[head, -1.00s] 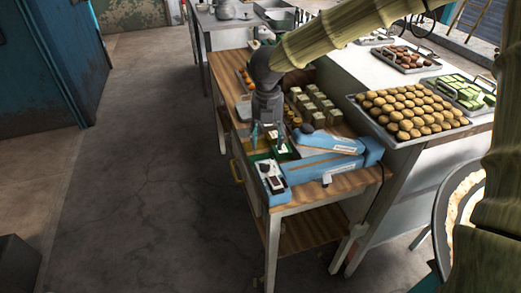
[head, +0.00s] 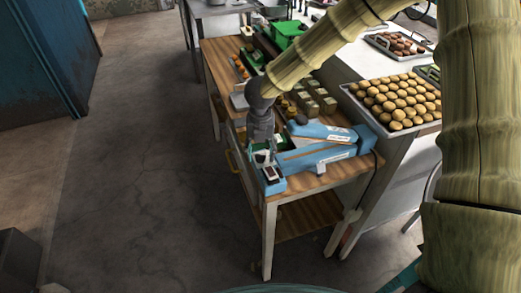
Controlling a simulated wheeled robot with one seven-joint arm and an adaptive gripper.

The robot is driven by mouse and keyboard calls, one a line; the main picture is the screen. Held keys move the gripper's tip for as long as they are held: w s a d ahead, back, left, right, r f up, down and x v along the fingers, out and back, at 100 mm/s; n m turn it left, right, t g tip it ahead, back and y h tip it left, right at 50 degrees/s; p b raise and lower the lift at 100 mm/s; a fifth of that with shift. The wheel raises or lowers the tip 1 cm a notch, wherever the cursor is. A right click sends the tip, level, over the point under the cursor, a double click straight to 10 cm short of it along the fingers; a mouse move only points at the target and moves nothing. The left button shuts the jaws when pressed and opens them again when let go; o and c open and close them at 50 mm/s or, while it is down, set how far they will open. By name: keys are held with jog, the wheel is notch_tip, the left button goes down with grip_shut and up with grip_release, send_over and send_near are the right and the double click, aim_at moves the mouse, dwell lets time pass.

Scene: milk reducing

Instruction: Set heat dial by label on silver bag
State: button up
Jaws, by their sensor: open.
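A blue machine (head: 325,154) with a hinged-looking long arm and white labels lies at the near end of the wooden table. Its near-left end carries a small dark and white control panel (head: 272,173); a dial there is too small to make out. My gripper (head: 262,152) points down just behind this panel, open, with its fingers partly lost against the machine and green items. I cannot tell whether it touches the panel. A pale grey flat item (head: 239,101) lies on the table's left edge; I cannot tell whether it is the silver bag. No bag label is readable.
Several wrapped blocks (head: 318,98) stand behind the blue machine. A tray of round baked goods (head: 396,102) is on the white counter at right. A green box (head: 287,35) stands at the table's far end. Open floor (head: 150,180) lies left.

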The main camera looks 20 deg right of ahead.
jog(key=shift+f, duration=0.25)
jog(key=c, duration=1)
jog(key=shift+m+b, duration=0.6)
jog(key=shift+m, duration=1.8)
jog(key=o, duration=1)
